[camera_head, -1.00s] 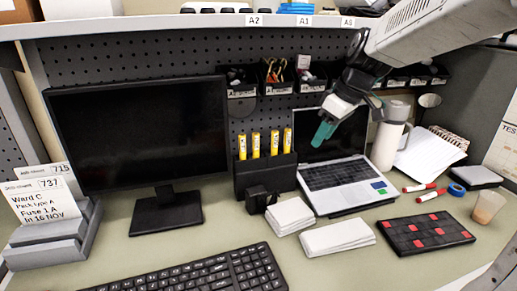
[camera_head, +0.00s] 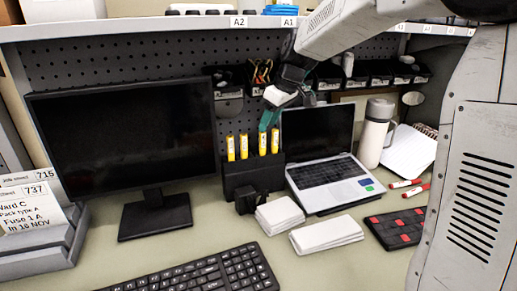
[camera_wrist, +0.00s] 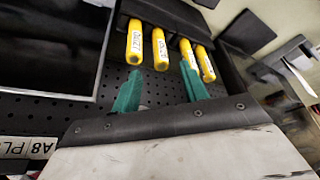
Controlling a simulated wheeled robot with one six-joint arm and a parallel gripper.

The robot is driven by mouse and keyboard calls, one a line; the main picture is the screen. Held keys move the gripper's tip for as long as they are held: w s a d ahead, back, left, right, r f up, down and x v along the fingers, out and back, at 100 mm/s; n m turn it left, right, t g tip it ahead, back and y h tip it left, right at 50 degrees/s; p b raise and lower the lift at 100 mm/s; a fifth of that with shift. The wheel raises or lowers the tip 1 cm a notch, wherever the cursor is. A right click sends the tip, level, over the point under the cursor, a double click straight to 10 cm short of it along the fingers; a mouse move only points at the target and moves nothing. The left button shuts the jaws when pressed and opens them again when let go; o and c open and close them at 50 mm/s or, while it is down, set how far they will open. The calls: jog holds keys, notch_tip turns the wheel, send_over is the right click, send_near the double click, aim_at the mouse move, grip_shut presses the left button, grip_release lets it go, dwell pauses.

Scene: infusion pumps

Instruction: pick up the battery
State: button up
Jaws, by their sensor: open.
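Several yellow batteries with printed white labels stand in a row in a black holder (camera_head: 250,177) between monitor and laptop. In the head view the rightmost battery (camera_head: 275,141) is closest to my gripper (camera_head: 269,119), whose teal fingers hang just above the right end of the row. In the wrist view the batteries show beyond my open gripper (camera_wrist: 161,86), with one battery (camera_wrist: 160,50) in line with the gap between the fingers and others to both sides. Nothing is between the fingers. The batteries' lower ends are hidden in the holder.
A monitor (camera_head: 120,130) stands left of the holder and an open laptop (camera_head: 325,172) right of it. White folded cloths (camera_head: 326,234) and a keyboard (camera_head: 205,271) lie in front. Small bins (camera_head: 228,86) hang on the pegboard behind, below a shelf (camera_head: 130,28).

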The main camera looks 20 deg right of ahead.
jog(key=x, duration=0.5)
jog(key=shift+w+a, duration=0.25)
grip_shut()
jog(key=shift+r, duration=0.1)
jog(key=shift+r, duration=0.65)
jog(key=shift+s+r, duration=0.25)
jog(key=shift+r, duration=0.9)
jog(key=s+r, duration=0.1)
jog(key=s, duration=1.4)
jog(key=shift+s+a, duration=0.15)
jog(key=shift+s, duration=0.15)
